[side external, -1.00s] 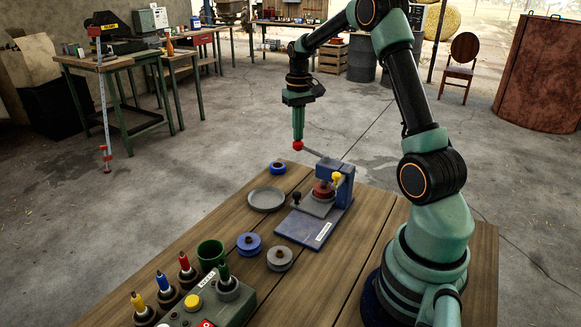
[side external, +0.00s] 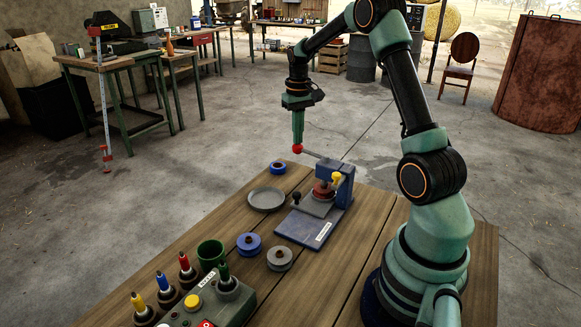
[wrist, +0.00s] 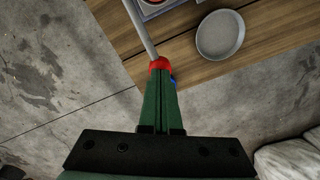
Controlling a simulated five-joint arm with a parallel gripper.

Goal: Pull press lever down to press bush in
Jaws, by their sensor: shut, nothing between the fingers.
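The blue press (side external: 346,187) stands on the wooden table with its blue base plate (side external: 312,232) in front. Its grey lever (side external: 316,156) sticks out over the far table edge and ends in a red knob (side external: 297,149). In the wrist view the lever (wrist: 140,28) runs up from the red knob (wrist: 159,62). My gripper (side external: 298,139) is shut and empty, pointing down, with its fingertips (wrist: 158,74) at the top of the knob. A red-brown round part (side external: 323,188) sits in the press above a grey block. I cannot make out the bush's seating.
A grey dish (side external: 266,199), a blue ring (side external: 278,168), a blue wheel (side external: 249,243), a grey wheel (side external: 279,258) and a green cup (side external: 210,254) stand on the table. A control box (side external: 213,303) is at the front. Air beyond the far edge is clear.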

